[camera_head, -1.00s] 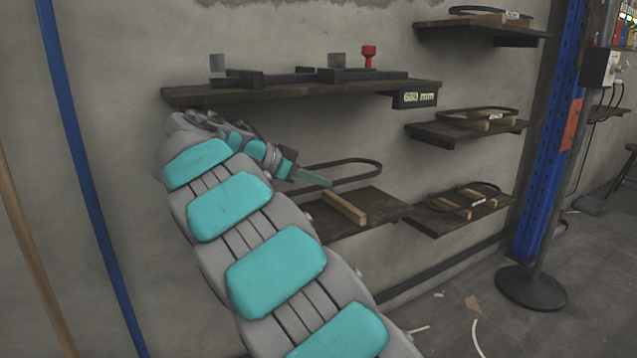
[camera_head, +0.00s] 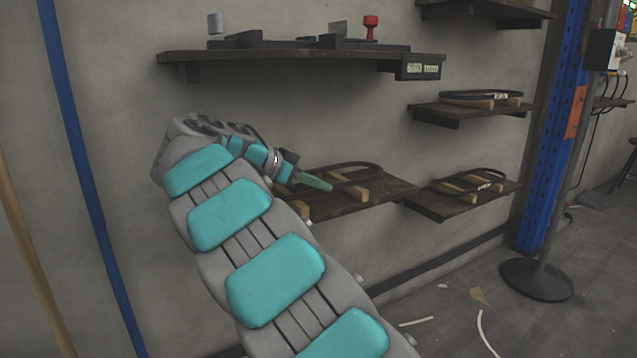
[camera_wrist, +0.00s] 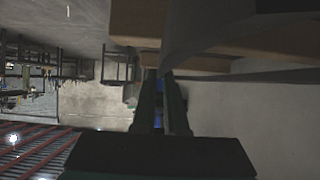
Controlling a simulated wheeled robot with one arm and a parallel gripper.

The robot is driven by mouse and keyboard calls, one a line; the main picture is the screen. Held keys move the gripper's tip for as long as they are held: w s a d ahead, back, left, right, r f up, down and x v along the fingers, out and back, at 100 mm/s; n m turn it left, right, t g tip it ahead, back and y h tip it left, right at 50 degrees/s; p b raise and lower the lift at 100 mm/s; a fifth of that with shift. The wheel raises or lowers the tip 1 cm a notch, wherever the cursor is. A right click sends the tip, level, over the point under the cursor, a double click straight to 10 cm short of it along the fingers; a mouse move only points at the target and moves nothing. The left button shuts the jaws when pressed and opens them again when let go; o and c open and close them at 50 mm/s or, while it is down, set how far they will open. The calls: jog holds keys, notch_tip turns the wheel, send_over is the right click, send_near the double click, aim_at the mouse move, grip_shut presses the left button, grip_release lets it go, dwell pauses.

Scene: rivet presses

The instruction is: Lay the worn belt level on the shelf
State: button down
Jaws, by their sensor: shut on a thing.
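The worn belt (camera_head: 362,165) is a thin dark loop above the lower middle shelf (camera_head: 396,188). It lies at about the height of the pale wooden blocks (camera_head: 350,190) on that shelf and looks near level. I cannot tell whether it rests on them. My gripper (camera_head: 318,183), with green fingers, is shut on the belt's near side; my arm and hand hide part of the loop. In the wrist view, the fingers (camera_wrist: 163,108) point toward the dark belt (camera_wrist: 245,76), with wooden blocks (camera_wrist: 215,43) close beside it.
Above hangs a longer shelf (camera_head: 200,60) with a dark fixture, a red knob (camera_head: 371,26) and a "680 mm" display (camera_head: 422,68). Shelves at right hold other belts on blocks (camera_head: 485,96) (camera_head: 478,186). A blue post (camera_head: 548,150) and a round stand base (camera_head: 536,280) are further right.

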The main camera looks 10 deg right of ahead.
jog(key=shift+f, duration=0.1)
jog(key=c, duration=0.9)
grip_release()
jog(key=shift+p+v, duration=0.65)
jog(key=shift+v, duration=3.3)
jog(key=shift+d, duration=0.1)
